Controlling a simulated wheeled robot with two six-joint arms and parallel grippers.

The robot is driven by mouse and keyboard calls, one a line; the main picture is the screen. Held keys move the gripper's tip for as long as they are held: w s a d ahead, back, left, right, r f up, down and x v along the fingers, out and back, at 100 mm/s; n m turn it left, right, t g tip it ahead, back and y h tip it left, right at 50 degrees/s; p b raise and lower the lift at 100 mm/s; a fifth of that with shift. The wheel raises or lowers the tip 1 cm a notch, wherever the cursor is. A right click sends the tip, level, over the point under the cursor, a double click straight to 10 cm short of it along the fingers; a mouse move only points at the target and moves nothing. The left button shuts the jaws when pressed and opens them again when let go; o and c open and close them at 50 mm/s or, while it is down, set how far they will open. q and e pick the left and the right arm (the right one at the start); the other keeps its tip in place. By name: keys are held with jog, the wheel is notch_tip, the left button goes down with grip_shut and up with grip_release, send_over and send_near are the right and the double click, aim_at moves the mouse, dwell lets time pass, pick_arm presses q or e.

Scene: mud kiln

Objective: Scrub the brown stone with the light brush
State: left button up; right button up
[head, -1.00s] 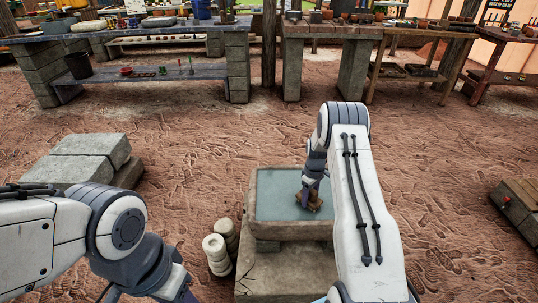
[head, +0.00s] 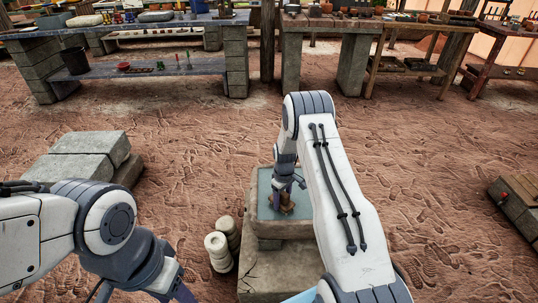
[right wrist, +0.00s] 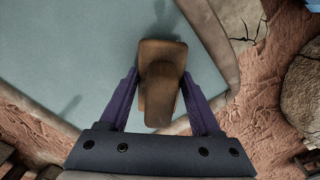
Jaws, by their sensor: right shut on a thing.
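My right gripper (head: 288,188) reaches down into the stone basin (head: 268,229) at the centre of the head view. It is shut on a brown wooden block with a raised grip, which looks like the brush (right wrist: 158,95); this also shows in the head view (head: 281,205). In the right wrist view the gripper's purple fingers (right wrist: 163,105) stand on both sides of it. I cannot make out a separate brown stone; it may be hidden under the held thing. My left gripper (head: 176,291) shows only partly at the bottom edge, and its fingertips are cut off.
Grey-blue water or a flat surface (right wrist: 70,50) fills the basin. Pale round jars (head: 218,250) stand left of the basin. Stone blocks (head: 72,168) lie at left and a crate (head: 515,205) at right. Workbenches (head: 140,60) line the back. Bare earth lies between.

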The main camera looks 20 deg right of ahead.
jog(key=a, duration=0.2)
jog(key=w+a+p, duration=0.1)
jog(key=shift+a+r, duration=0.25)
notch_tip(320, 180, up, 3)
jog(key=shift+s+r+p, duration=0.1)
jog(key=shift+p, duration=0.7)
jog(key=shift+d+r+p, duration=0.1)
jog(key=shift+r+p, duration=1.55)
jog(key=shift+r, duration=0.6)
